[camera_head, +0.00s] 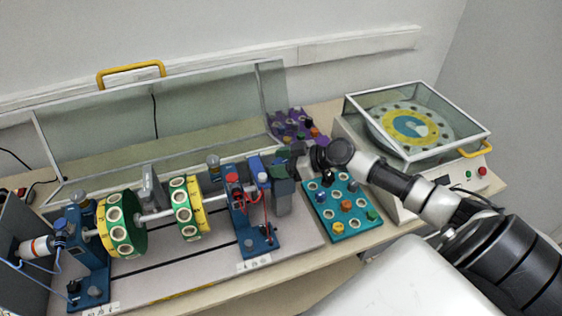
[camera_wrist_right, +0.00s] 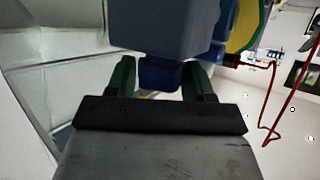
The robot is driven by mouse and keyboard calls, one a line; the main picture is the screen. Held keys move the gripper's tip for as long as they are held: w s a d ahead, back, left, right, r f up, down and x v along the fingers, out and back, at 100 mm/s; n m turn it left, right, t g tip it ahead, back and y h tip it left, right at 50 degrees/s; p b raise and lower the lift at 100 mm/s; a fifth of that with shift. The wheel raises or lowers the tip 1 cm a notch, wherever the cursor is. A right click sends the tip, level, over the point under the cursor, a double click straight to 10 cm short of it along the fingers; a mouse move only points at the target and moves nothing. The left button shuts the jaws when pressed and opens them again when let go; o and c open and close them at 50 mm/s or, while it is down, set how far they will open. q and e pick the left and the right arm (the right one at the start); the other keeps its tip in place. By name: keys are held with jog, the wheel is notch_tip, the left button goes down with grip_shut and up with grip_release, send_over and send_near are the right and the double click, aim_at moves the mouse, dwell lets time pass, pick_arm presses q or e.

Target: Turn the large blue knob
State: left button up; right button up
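A dark blue knob (camera_wrist_right: 160,75) sticks out from a larger blue-grey block (camera_wrist_right: 165,28) in the right wrist view. It sits between the two green fingers of my right gripper (camera_wrist_right: 160,82), one on each side. The fingers are apart; no firm contact can be made out. In the head view my right gripper (camera_head: 284,168) is at the right end of the rotor rig, beside the blue stand (camera_head: 243,215). There the wrist hides most of the knob. My left gripper is not in view.
The rig carries two green-yellow discs (camera_head: 190,207) on a shaft. A raised clear cover (camera_head: 190,120) stands behind. A teal tray (camera_head: 340,228) with coloured knobs lies right of the rig, and a glass-topped machine (camera_head: 435,170) stands farther right. A red cable (camera_wrist_right: 271,110) hangs nearby.

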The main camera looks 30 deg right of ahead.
jog(key=c, duration=0.5)
jog(key=shift+o, duration=0.2)
jog(key=shift+r+m+t+h+p, duration=0.15)
jog(key=shift+m+t+h+p, duration=0.35)
jog(key=shift+m+h+p, duration=0.5)
jog(key=shift+m+p, duration=0.1)
jog(key=o, duration=0.6)
jog(key=shift+t, duration=0.3)
jog(key=shift+o, duration=0.2)
jog(key=b+v, duration=0.4)
jog(key=v, duration=0.6)
jog(key=shift+s+d, duration=0.25)
jog(key=shift+s, duration=0.1)
